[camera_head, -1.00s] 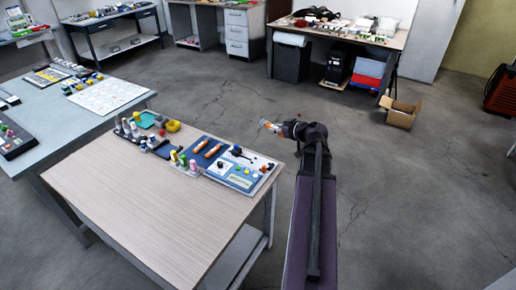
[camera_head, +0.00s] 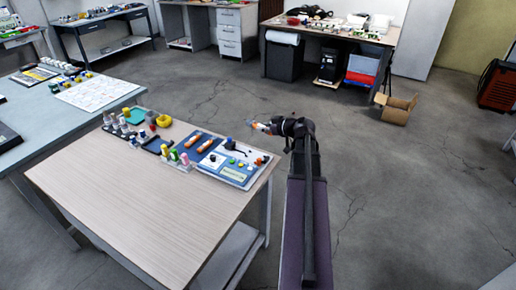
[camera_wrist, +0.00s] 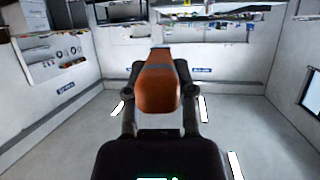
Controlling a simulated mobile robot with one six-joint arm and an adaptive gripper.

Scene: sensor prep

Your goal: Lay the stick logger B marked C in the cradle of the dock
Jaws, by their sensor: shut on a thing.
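My gripper (camera_head: 277,126) is shut on an orange stick logger (camera_wrist: 158,88) and holds it up in the air just past the right end of the wooden table. The logger's orange body points away from the wrist between the two fingers.
The wooden table (camera_head: 130,190) has a wide bare front area. A cardboard box (camera_head: 396,109) is on the floor at the right.

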